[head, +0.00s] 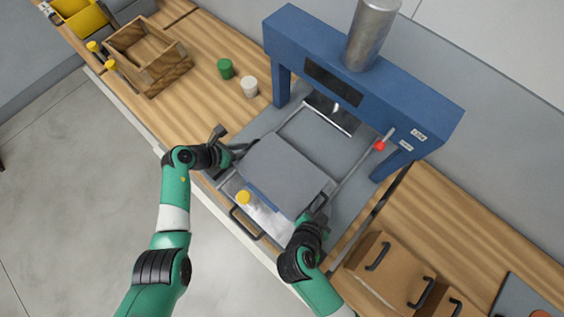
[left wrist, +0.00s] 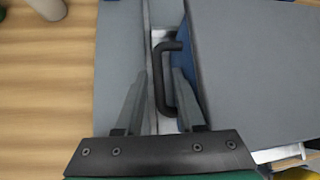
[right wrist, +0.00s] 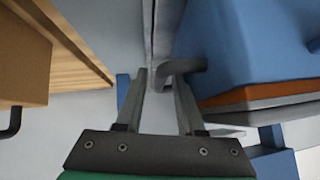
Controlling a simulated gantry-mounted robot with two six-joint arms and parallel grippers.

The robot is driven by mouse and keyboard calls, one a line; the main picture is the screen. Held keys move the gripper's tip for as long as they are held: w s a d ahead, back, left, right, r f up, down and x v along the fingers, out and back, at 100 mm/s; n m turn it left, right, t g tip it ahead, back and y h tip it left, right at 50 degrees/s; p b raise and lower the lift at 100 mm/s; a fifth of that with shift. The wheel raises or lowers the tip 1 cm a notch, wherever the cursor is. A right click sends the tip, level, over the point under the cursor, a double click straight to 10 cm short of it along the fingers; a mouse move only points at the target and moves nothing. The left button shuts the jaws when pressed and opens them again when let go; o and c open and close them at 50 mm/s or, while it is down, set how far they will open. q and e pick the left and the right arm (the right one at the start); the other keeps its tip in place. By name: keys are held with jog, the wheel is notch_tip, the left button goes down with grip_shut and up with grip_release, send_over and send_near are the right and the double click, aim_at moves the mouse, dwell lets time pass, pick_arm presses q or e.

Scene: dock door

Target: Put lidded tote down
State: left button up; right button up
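The lidded tote has a flat grey lid (head: 285,172) and blue sides; it sits at the front of the blue press, over a metal plate. In the left wrist view its lid (left wrist: 260,75) fills the right side, and a black side handle (left wrist: 168,80) lies between the fingers of my left gripper (left wrist: 160,95). My left gripper (head: 238,152) is open at the tote's left side. My right gripper (head: 318,206) is open at its right side. In the right wrist view the other black handle (right wrist: 182,70) is just beyond my right gripper's fingertips (right wrist: 160,80); contact cannot be told.
The blue press (head: 360,80) stands behind the tote, with a red-knobbed lever (head: 380,146). A metal plate (head: 265,215) with a yellow knob (head: 243,197) shows in front. A wooden crate (head: 146,55), green cup (head: 225,69) and white cup (head: 249,87) stand left; cardboard boxes (head: 390,270) right.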

pick_arm(q)
jog(key=shift+r, duration=0.1)
jog(key=v, duration=0.8)
pick_arm(e)
jog(key=v, duration=1.2)
dwell(0.3)
